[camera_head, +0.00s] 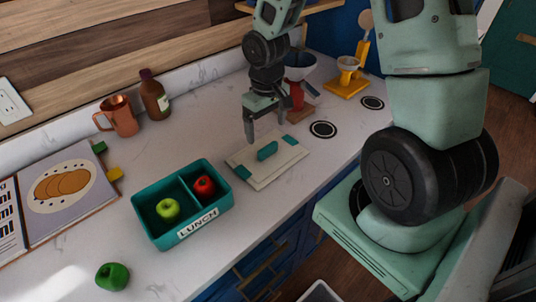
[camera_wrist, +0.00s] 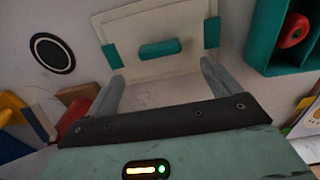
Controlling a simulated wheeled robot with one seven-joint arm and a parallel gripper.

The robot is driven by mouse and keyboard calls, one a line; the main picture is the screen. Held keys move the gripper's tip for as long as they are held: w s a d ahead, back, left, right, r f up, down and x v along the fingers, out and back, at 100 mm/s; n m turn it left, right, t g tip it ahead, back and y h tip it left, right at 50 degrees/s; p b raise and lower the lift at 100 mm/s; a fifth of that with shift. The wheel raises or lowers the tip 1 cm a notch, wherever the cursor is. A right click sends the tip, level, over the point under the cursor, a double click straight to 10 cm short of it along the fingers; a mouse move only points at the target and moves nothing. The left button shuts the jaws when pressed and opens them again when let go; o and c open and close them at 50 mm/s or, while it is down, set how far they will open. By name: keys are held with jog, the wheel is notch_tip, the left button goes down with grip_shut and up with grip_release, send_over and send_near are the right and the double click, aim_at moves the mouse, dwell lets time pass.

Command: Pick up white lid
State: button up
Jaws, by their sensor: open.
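The white lid (camera_head: 281,171) lies flat on the counter to the right of the lunch box. It is a pale rectangle with teal clips at its ends and a teal handle (camera_head: 267,151) in the middle. In the wrist view the lid (camera_wrist: 189,69) is ahead of the fingers, with its handle (camera_wrist: 160,49) between and beyond them. My gripper (camera_head: 266,138) is open and empty, just above the lid's back edge. Its two fingers also show spread apart in the wrist view (camera_wrist: 164,76).
A teal lunch box (camera_head: 183,236) holds a green apple (camera_head: 168,209) and a red apple (camera_head: 204,187). A green pepper (camera_head: 112,277) lies at the front. A copper mug (camera_head: 119,116), a bottle (camera_head: 154,95) and an open book (camera_head: 62,190) stand or lie left. Black-ringed discs (camera_head: 323,129) mark the counter right.

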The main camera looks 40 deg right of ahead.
aim_at(268, 146)
notch_tip(268, 146, down, 3)
jog(key=shift+r, duration=0.15)
jog(key=shift+s+a+f, duration=0.1)
jog(key=shift+s+f, duration=0.05)
jog(key=shift+f, duration=0.45)
jog(key=shift+s+f+p, duration=0.1)
jog(key=shift+f+p, duration=0.4)
jog(key=shift+f, duration=1.55)
jog(key=c, duration=1.1)
